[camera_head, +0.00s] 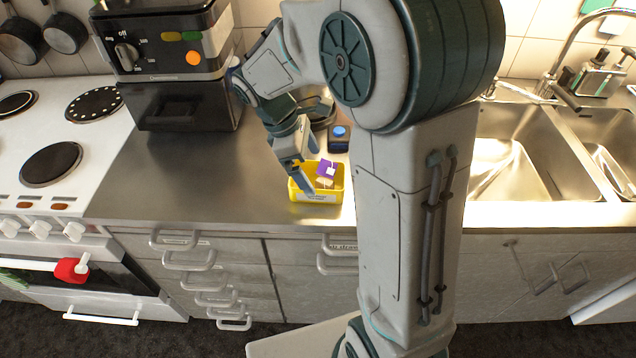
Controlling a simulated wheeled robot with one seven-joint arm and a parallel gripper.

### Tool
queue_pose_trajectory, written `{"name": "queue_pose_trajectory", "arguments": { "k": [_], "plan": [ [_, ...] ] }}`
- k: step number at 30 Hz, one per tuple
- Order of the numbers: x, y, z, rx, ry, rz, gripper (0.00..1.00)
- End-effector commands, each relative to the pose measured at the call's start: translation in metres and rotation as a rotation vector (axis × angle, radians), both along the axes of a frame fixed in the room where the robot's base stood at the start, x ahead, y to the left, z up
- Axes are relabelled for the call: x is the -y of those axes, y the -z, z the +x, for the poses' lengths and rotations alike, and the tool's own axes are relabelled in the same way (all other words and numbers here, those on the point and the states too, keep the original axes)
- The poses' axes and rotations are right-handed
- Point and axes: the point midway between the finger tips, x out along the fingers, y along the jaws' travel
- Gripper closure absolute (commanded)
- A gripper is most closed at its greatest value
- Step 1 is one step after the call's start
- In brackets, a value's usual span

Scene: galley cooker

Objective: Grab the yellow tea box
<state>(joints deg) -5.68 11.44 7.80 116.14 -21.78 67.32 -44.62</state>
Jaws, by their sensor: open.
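The yellow tea box (318,194) stands on the metal counter near its front edge, in the middle of the head view. It is open at the top, and a purple packet (326,168) and a whitish piece stick out of it. My gripper (300,188) points down at the left part of the box, with its fingers apart. One finger overlaps the box's left side in the picture; I cannot tell whether it touches. My arm hides part of the counter to the right of the box.
A black coffee machine (165,65) stands at the back left of the counter. A small dark item with a blue top (339,138) sits behind the box. A white stove (60,150) is at left, a sink (520,150) at right. The counter (200,180) left of the box is clear.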

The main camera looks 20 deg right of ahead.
Motion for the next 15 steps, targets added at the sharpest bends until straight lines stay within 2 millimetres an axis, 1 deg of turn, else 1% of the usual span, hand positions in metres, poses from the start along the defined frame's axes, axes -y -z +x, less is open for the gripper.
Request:
{"name": "queue_pose_trajectory", "arguments": {
  "k": [5, 12, 15],
  "plan": [
    [0.005, 0.011, -0.001, -0.003, 0.001, 0.001, 0.0],
    [0.018, 0.044, -0.004, -0.003, 0.001, 0.0, 0.0],
    [0.021, 0.051, -0.005, -0.001, 0.001, 0.0, 0.0]
  ]
}}
